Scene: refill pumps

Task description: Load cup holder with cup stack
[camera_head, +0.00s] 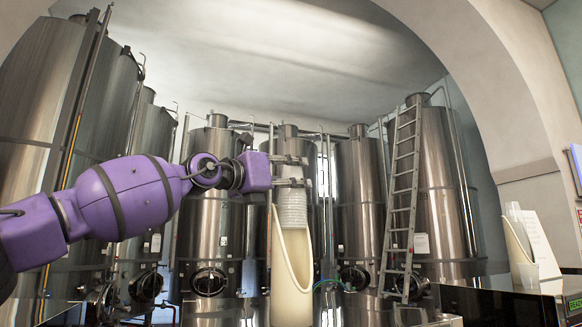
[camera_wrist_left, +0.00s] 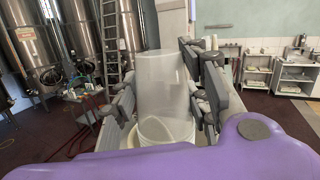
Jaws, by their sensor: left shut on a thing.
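My left gripper (camera_head: 291,171) comes in on the purple arm and is shut on a stack of translucent pale cups (camera_head: 293,208). The stack hangs upright below and between the fingers. In the left wrist view the cup stack (camera_wrist_left: 165,88) stands between the two grey finger sets (camera_wrist_left: 168,100). A tall cream cup holder (camera_head: 291,283) with a scooped, open side stands directly below. The stack's lower end overlaps the holder's upper opening in the head view; how deep it sits I cannot tell. My right gripper is not in view.
Large steel tanks (camera_head: 210,220) and a ladder (camera_head: 401,195) stand behind. Shelves (camera_wrist_left: 294,78) show at the right in the wrist view.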

